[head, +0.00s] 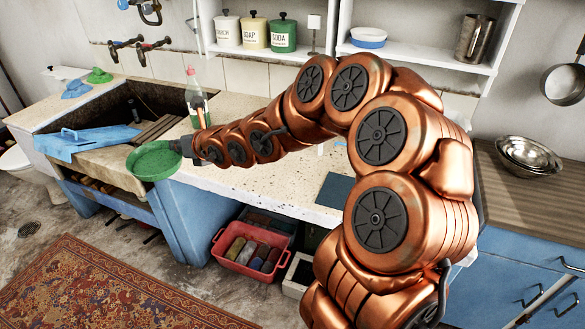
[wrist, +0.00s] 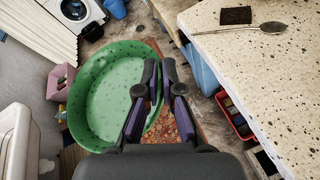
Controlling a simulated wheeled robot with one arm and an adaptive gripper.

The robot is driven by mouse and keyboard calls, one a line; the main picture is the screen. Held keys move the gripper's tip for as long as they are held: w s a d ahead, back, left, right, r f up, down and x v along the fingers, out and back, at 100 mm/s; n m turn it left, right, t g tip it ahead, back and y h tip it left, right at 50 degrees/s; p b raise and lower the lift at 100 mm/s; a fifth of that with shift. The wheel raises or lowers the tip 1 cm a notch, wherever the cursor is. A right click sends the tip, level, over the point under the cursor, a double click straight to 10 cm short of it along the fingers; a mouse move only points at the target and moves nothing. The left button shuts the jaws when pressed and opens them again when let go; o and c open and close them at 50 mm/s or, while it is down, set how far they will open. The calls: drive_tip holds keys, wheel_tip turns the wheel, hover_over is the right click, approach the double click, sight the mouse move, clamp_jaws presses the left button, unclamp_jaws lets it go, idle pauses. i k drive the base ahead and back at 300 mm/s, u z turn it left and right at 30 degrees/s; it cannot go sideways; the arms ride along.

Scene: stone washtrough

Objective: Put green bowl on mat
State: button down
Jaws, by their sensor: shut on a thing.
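The green bowl (head: 154,162) hangs in the air off the front edge of the counter, left of centre in the head view. My gripper (head: 186,148) is shut on its right-hand rim. In the wrist view the speckled bowl (wrist: 105,100) fills the left middle, and my gripper's fingers (wrist: 160,72) close on its rim. The bowl looks empty. A flat dark square (head: 336,190), which may be the mat, lies on the speckled counter right of the bowl, partly hidden by my arm. A patterned rug (head: 110,290) lies on the floor.
The speckled counter (head: 240,188) has free room between the bowl and the dark square. A bottle (head: 191,95) stands behind my wrist. A red crate (head: 252,250) sits below.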

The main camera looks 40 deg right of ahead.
sight(346, 192)
drive_tip(key=u, duration=1.3)
drive_tip(key=i, duration=1.15)
drive_tip(key=z, duration=3.15)
